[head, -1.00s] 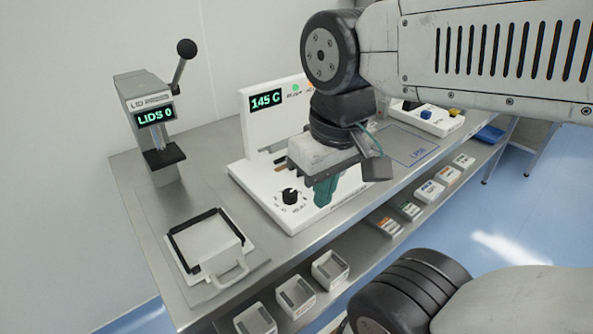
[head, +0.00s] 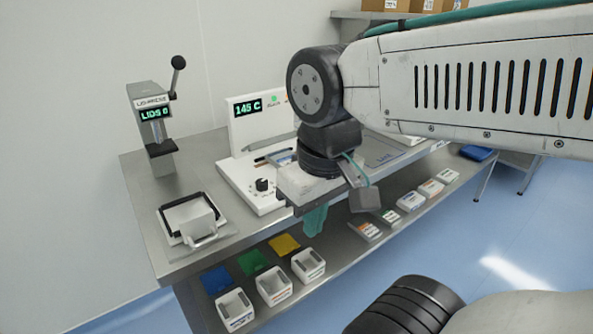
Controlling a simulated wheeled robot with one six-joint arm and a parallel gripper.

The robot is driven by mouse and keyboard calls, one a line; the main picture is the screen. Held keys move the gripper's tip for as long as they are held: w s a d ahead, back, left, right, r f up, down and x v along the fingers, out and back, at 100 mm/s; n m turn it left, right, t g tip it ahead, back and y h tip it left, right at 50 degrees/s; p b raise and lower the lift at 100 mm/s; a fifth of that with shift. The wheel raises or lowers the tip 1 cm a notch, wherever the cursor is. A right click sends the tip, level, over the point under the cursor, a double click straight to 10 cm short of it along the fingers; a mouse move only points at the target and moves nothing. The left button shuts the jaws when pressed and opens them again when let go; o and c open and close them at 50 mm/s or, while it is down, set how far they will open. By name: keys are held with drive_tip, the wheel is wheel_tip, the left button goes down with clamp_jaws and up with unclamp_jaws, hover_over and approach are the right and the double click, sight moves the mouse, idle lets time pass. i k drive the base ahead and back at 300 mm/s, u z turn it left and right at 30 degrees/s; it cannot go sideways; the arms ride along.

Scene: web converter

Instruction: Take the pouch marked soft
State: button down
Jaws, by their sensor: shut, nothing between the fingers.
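My gripper (head: 314,224), with teal fingers, is shut and empty. It hangs in front of the bench's front edge, above the lower shelf. Several small white labelled packs lie on the lower shelf to its right, among them an orange-marked one (head: 366,231), a green-marked one (head: 388,217) and a plain-looking one (head: 411,201). Their print is too small to read, so I cannot tell which is the pouch marked soft. My gripper is apart from all of them.
Three white bins (head: 273,285) stand on the lower shelf, with blue (head: 216,280), green (head: 252,262) and yellow (head: 285,244) pieces behind them. On the steel bench (head: 150,190) stand a lid press (head: 155,125), a white sealer (head: 240,170) and a handled fixture (head: 195,220).

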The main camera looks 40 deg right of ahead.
sight(278, 158)
drive_tip(key=k, duration=0.1)
drive_tip(key=z, duration=0.95)
drive_tip(key=i, duration=1)
drive_tip(key=u, duration=0.05)
drive_tip(key=k, duration=1)
drive_tip(key=u, duration=0.65)
drive_tip(key=i, duration=0.75)
drive_tip(key=z, duration=0.95)
